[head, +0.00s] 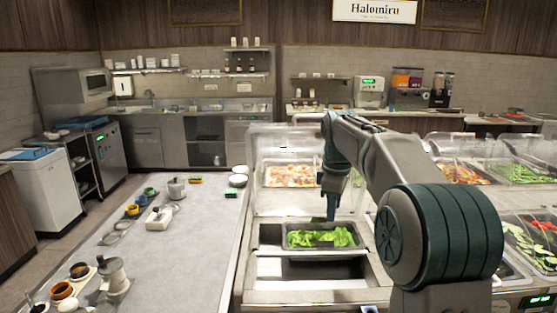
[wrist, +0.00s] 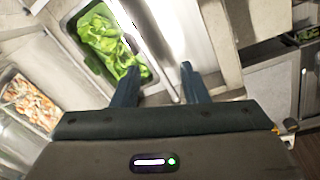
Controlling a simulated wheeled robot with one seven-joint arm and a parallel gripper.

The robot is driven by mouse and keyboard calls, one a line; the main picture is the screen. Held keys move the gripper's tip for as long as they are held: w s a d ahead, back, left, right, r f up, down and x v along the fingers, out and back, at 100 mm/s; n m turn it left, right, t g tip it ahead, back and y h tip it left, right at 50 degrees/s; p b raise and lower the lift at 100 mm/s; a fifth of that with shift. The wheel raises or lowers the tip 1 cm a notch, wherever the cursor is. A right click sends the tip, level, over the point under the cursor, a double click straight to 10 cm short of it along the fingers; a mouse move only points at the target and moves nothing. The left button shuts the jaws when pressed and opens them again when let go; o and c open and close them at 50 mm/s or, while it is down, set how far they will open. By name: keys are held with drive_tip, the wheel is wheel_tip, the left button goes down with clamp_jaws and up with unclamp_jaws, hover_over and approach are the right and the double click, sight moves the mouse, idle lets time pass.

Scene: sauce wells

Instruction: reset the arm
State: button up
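My arm (head: 355,140) reaches over the food counter in the head view. My gripper (wrist: 160,82) shows in the wrist view with its two dark blue fingers apart and nothing between them. In the head view my gripper (head: 331,205) points down just above the back of a pan of green leaves; its fingers cannot be told apart there. The pan of green leaves (head: 320,238) sits in a counter well, and the leaves (wrist: 100,38) also show at upper left in the wrist view. I cannot tell whether the fingers touch the pan.
An empty well (head: 310,270) lies in front of the leaf pan. A pan of orange and white food (head: 290,176) sits behind it. A grey worktop (head: 185,245) with cups, pots and small containers lies to the left. Clear guards and more food pans stand to the right.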

drive_tip(key=s+m+t, duration=0.1)
drive_tip(key=s+m, duration=0.5)
drive_tip(key=s, duration=1)
drive_tip(key=s+f+m+t, duration=0.1)
drive_tip(key=s+f+m, duration=0.6)
drive_tip(key=s, duration=0.9)
wheel_tip(320, 180, down, 2)
drive_tip(key=shift+d+f, duration=0.2)
drive_tip(key=shift+d, duration=0.25)
drive_tip(key=shift+c, duration=0.4)
